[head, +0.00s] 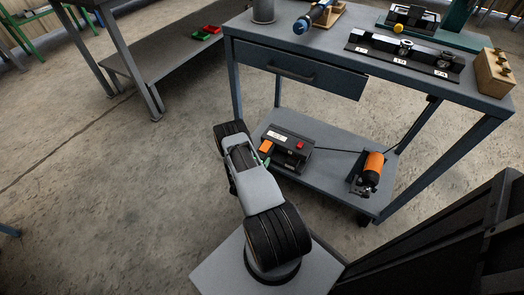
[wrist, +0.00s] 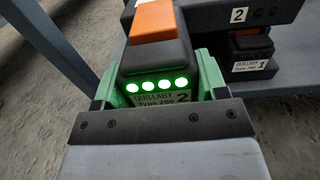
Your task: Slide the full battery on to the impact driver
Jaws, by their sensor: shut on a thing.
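My gripper (wrist: 155,90) is shut on a black battery (wrist: 156,62) with an orange top. Its front carries a row of lit green lights and a label with the number 2. One green finger lies on each side of it. In the head view the battery's orange part (head: 265,147) shows at my gripper, at the left end of the black charger (head: 296,150) on the lower shelf. I cannot tell whether the battery still touches the charger. An orange and black tool (head: 373,166), which looks like the impact driver, is at the shelf's right; its battery foot is not clear.
Another battery (wrist: 250,52), labelled 1, sits at the charger with no green lights showing. A dark cable (head: 335,151) runs right from the charger. The drawer (head: 295,72) and bench top (head: 345,60) overhang the shelf. A dark panel (head: 445,245) stands at right.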

